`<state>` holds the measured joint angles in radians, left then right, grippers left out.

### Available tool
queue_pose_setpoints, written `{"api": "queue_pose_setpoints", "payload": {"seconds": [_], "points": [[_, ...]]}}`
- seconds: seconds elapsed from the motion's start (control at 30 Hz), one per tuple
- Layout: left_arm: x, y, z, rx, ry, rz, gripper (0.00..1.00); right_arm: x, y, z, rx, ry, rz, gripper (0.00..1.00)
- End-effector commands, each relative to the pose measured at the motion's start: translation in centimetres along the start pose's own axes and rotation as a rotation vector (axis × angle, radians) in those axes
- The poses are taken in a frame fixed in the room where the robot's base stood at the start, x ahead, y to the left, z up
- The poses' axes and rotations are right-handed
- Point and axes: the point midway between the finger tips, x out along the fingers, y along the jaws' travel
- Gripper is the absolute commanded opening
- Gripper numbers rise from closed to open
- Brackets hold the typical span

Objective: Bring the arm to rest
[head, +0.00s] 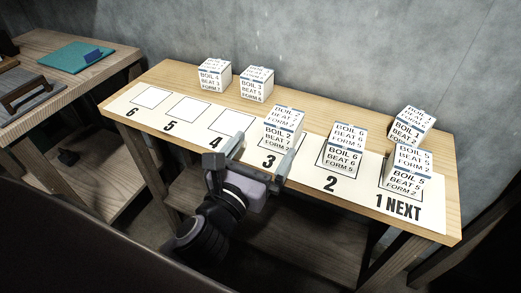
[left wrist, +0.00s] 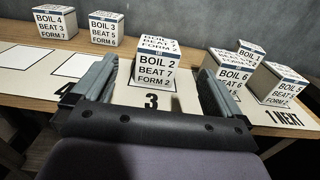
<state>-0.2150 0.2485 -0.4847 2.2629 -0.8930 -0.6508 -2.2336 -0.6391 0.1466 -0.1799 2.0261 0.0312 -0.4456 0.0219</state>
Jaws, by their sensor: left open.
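My left gripper (head: 265,152) is open at the front of the table, with one finger on each side of the area before the BOIL 2 block (head: 283,130). In the left wrist view that block (left wrist: 156,65) stands upright on space 3, between and beyond the open fingers, with a gap on either side. Nothing is held. My right gripper is not in view.
The BOIL 6 block (head: 343,152) stands on space 2 and the BOIL 5 block (head: 409,172) on space 1. The BOIL 1 block (head: 410,126), BOIL 4 block (head: 214,74) and BOIL 3 block (head: 257,82) stand at the back. Spaces 4 to 6 are empty. A side bench (head: 100,77) stands left.

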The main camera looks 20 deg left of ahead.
Motion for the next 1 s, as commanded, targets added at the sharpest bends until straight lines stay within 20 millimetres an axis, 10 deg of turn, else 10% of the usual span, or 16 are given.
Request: {"api": "queue_pose_setpoints", "payload": {"seconds": [0.47,1.0], "points": [[-0.1,0.5,-0.5,-0.071,0.026,0.020,1.00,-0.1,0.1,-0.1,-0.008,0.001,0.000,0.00],[-6.2,6.6,-10.2,-1.402,0.352,0.592,1.00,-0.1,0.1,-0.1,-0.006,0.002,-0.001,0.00]]}}
